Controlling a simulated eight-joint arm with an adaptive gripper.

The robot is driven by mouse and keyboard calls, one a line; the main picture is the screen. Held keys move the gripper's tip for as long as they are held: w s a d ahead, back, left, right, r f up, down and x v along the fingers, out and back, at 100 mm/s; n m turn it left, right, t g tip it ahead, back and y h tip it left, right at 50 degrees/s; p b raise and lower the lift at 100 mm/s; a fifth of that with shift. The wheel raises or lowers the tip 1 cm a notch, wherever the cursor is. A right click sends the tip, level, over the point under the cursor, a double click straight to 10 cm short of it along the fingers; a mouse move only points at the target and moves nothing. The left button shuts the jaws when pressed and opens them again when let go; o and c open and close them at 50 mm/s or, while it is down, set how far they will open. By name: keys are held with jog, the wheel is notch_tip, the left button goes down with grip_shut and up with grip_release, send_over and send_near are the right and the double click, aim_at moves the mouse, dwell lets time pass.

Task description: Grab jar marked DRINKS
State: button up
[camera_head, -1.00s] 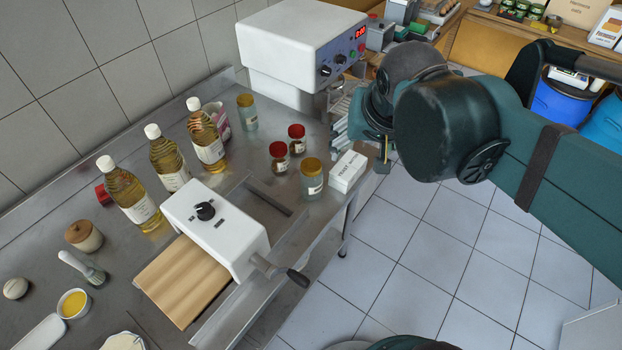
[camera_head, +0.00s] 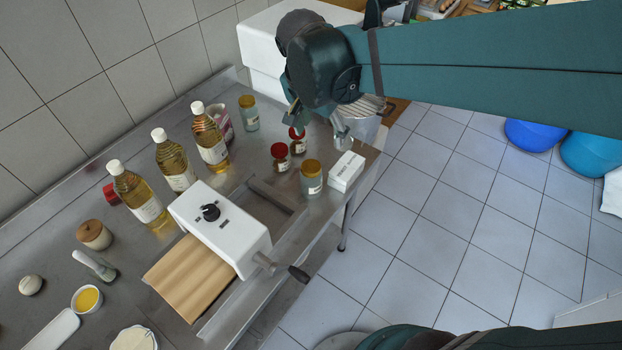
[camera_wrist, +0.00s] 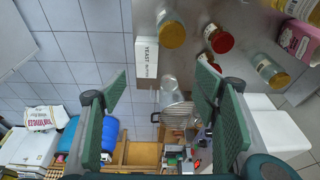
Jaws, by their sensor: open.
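Several lidded glass jars stand on the steel bench; no label reads clearly, so I cannot tell which is marked DRINKS. A yellow-lidded jar (camera_head: 312,185) is near the front edge, also in the wrist view (camera_wrist: 172,31). Another yellow-lidded jar (camera_head: 250,118) stands at the back, also in the wrist view (camera_wrist: 268,69). Two smaller red-lidded jars stand between them, a nearer one (camera_head: 281,160) and a farther one (camera_head: 297,146) partly hidden by my gripper. My gripper (camera_head: 317,124) is open and empty above the farther red-lidded jar; its fingers (camera_wrist: 160,88) spread in the wrist view.
A white yeast box (camera_head: 346,171) stands right beside the front yellow-lidded jar. Oil bottles (camera_head: 173,164), a pink package (camera_head: 222,124) and a white dough machine (camera_head: 219,229) are to the left. A large white machine (camera_head: 262,50) stands behind. Open floor (camera_head: 430,230) lies right.

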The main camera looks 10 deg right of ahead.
aim_at(311, 166)
jog(key=shift+m+g+h, duration=0.3)
jog(key=shift+m, duration=0.6)
jog(key=a+f, duration=0.1)
jog(key=f, duration=0.4)
jog(key=w+f, duration=0.1)
jog(key=f, duration=0.4)
jog(key=w+a+f+p, duration=0.1)
jog(key=f, duration=0.4)
jog(key=shift+w+a+f, duration=0.1)
jog(key=shift+a, duration=0.2)
jog(key=shift+x, duration=1.3)
jog(key=shift+f, duration=0.1)
jog(key=shift+b+x, duration=0.3)
jog(key=shift+x, duration=2.2)
jog(key=shift+c, duration=0.3)
jog(key=shift+d, duration=0.1)
jog(key=c, duration=1)
